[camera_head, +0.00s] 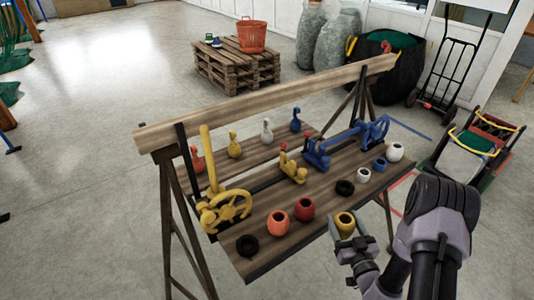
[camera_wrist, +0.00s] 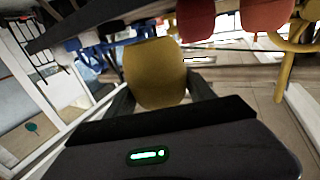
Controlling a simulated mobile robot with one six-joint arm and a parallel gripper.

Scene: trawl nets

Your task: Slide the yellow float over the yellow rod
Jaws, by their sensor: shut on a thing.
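The yellow float (camera_head: 345,219), a rounded hollow piece with a dark hole on top, is held between the fingers of my gripper (camera_head: 351,240) at the right front of the wooden bench. It fills the middle of the wrist view (camera_wrist: 155,72), with a dark finger on each side. The upright yellow rod (camera_head: 208,158) rises at the bench's left end, beside a yellow wheel (camera_head: 226,208). The float is well to the right of the rod and apart from it. Its underside is partly hidden by the fingers in the head view.
On the bench (camera_head: 262,262) are an orange float (camera_head: 278,223), a red float (camera_head: 305,209), black rings (camera_head: 247,246), white and blue floats, and blue fittings (camera_head: 345,142). A long beam (camera_head: 270,102) runs along its back. Pallets (camera_head: 235,68) stand behind on open floor.

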